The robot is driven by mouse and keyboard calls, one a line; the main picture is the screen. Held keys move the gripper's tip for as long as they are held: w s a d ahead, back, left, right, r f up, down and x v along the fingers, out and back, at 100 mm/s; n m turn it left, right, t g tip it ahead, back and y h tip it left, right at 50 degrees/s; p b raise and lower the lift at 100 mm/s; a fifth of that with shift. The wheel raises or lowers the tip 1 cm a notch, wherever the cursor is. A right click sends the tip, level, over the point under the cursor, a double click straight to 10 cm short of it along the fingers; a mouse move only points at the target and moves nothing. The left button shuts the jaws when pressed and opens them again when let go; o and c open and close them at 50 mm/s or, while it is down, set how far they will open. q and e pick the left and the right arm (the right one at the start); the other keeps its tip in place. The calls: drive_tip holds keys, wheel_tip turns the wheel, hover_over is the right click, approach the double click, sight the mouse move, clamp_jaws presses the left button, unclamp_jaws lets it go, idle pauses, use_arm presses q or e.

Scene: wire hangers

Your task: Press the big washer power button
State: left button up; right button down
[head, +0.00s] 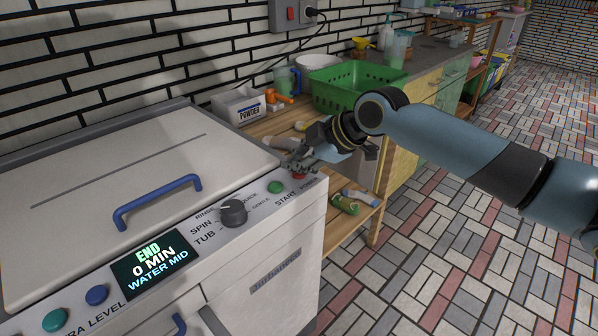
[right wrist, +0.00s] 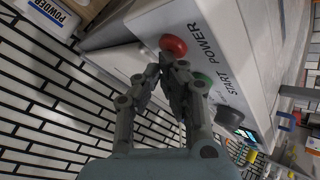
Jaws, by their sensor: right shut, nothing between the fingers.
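The big white washer (head: 90,190) stands at the left with its lid closed. Its display (head: 150,262) reads END, 0 MIN, WATER MID. The red power button (head: 299,177) sits at the panel's far right end, partly covered by my right gripper (head: 297,165). In the right wrist view the red power button (right wrist: 173,46) shows just beyond the tips of my right gripper (right wrist: 174,63). The fingers are shut and empty; I cannot tell whether they touch the button. The green start button (head: 275,187) is beside it. My left gripper is out of view.
A dark dial (head: 233,212) and a blue lid handle (head: 157,203) rise from the washer. A wooden shelf beside it holds a powder box (head: 238,105) and a green basket (head: 352,88). The tiled floor at the right is open.

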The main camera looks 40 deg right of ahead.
sight(297, 174)
drive_tip(key=shift+f, duration=0.15)
idle(0.4)
drive_tip(key=shift+r+p, duration=0.7)
drive_tip(key=shift+r, duration=0.15)
wheel_tip(297, 174, up, 5)
drive_tip(key=p, duration=0.4)
idle(0.6)
